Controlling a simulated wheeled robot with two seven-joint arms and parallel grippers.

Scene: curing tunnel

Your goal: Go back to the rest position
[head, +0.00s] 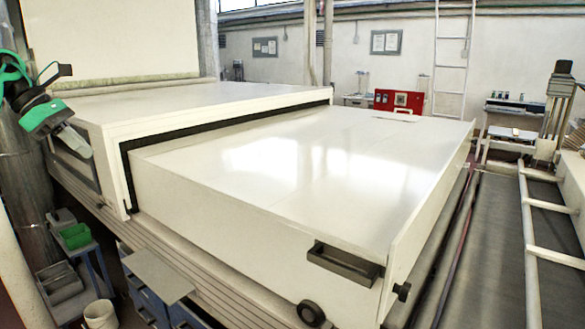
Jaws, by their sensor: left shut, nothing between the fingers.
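My left gripper (78,143) is at the left edge of the head view, with green and black parts behind its grey fingers. It is shut and empty. It appears in front of the near left side of the white housing (108,170), apart from any handle. My right gripper is not in this view. A large white box-like bed (290,165) extends out of the housing's dark-edged opening. A dark handle (345,263) is on its near end.
A shelf stand with a green bin (76,236) and a white bucket (100,315) are at the lower left. A grey plate (157,276) juts out below the housing. A railed conveyor-like bed (490,240) runs along the right. A red box (399,101) stands behind.

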